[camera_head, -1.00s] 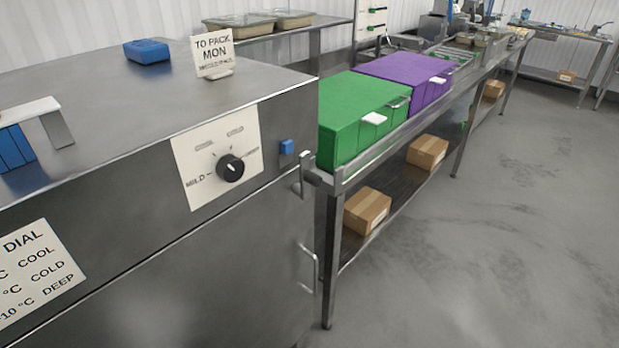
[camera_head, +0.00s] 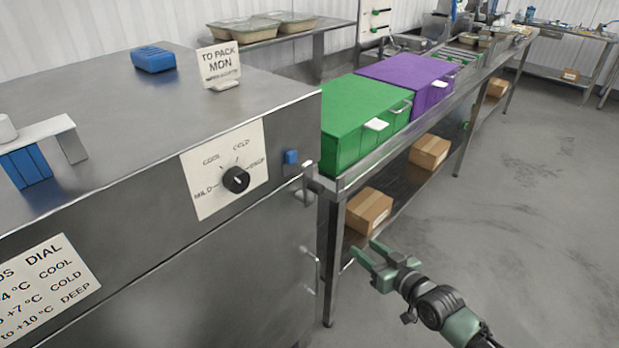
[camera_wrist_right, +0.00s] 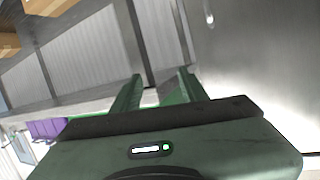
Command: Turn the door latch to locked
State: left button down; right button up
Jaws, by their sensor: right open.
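The door latch (camera_head: 308,184) is a small metal lever at the upper right edge of the steel cabinet's door (camera_head: 200,285), below a blue block (camera_head: 291,157). Its short bar looks roughly upright. A metal door handle (camera_head: 309,270) sits lower on the same edge. My right gripper (camera_head: 363,249) is open and empty, lower right of the latch and apart from it, beside the door handle. In the right wrist view its two green fingers (camera_wrist_right: 160,82) stand apart with nothing between them. My left gripper is out of view.
A dial (camera_head: 236,180) on a white plate is on the cabinet front. A steel bench (camera_head: 345,184) with a green box (camera_head: 365,112) and a purple box (camera_head: 408,75) stands right of the cabinet. Cardboard boxes (camera_head: 368,210) lie on its lower shelf. The floor at right is clear.

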aim_at(321, 191)
jog(key=s+a+r+n+y, duration=0.1)
jog(key=a+r+y, duration=0.1)
jog(key=r, duration=0.5)
jog(key=s+a+r+n+y, duration=0.1)
jog(key=s+a+r+y, duration=0.1)
jog(key=a+r, duration=0.2)
jog(key=s+a+r+n+g+y+p, duration=0.1)
jog(key=s+a+r+y, duration=0.1)
jog(key=r, duration=0.8)
jog(key=shift+a+r+n, duration=0.2)
jog(key=shift+a+n, duration=0.1)
jog(key=shift+a, duration=0.25)
jog(key=p+x, duration=0.1)
jog(key=x, duration=0.5)
jog(key=shift+a+p, duration=0.1)
jog(key=shift+p, duration=0.2)
jog(key=shift+w+a+f, duration=0.1)
jog(key=shift+w+a, duration=0.35)
jog(key=shift+w, duration=0.1)
